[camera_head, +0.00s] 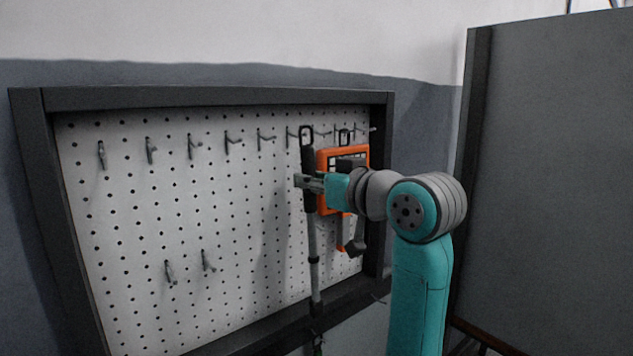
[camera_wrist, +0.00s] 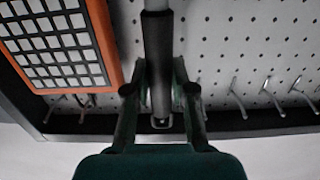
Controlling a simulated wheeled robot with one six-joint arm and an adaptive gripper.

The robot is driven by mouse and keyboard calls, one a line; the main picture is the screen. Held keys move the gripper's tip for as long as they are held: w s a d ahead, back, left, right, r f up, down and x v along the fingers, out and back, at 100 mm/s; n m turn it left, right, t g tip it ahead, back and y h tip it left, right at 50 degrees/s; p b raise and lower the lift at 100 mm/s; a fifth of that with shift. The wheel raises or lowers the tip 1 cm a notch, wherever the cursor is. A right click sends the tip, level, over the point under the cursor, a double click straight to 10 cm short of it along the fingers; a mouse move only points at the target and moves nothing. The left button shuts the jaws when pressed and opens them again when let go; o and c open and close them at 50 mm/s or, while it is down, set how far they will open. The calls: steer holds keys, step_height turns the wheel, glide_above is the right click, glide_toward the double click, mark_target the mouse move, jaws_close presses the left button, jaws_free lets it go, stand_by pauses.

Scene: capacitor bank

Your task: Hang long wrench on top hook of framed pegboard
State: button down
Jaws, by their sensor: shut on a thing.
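The long wrench shows in the head view as a long upright tool with a black handle (camera_head: 308,160), a wire loop at its top and a thin grey shaft (camera_head: 314,250) reaching down to the board's lower edge. My gripper (camera_head: 309,183) is shut on the black handle. In the wrist view, the two fingers of my gripper (camera_wrist: 160,92) stand on either side of the handle (camera_wrist: 158,50). The framed pegboard (camera_head: 220,215) is white with a dark frame and a top row of hooks (camera_head: 262,138). The loop is level with that row; whether it is around a hook, I cannot tell.
An orange device with a keypad (camera_head: 328,200) hangs at the right of the pegboard, close beside the wrench; it also shows in the wrist view (camera_wrist: 107,35). Two lower hooks (camera_head: 207,262) are bare. A large grey panel (camera_head: 550,180) stands at the right.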

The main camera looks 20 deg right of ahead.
steer(key=shift+x, duration=0.9)
steer(key=shift+w+a+f, duration=0.15)
steer(key=shift+w+f, duration=0.3)
steer(key=shift+w, duration=0.05)
steer(key=shift+f, duration=0.1)
steer(key=c, duration=0.9)
jaws_free()
steer(key=v, duration=1.2)
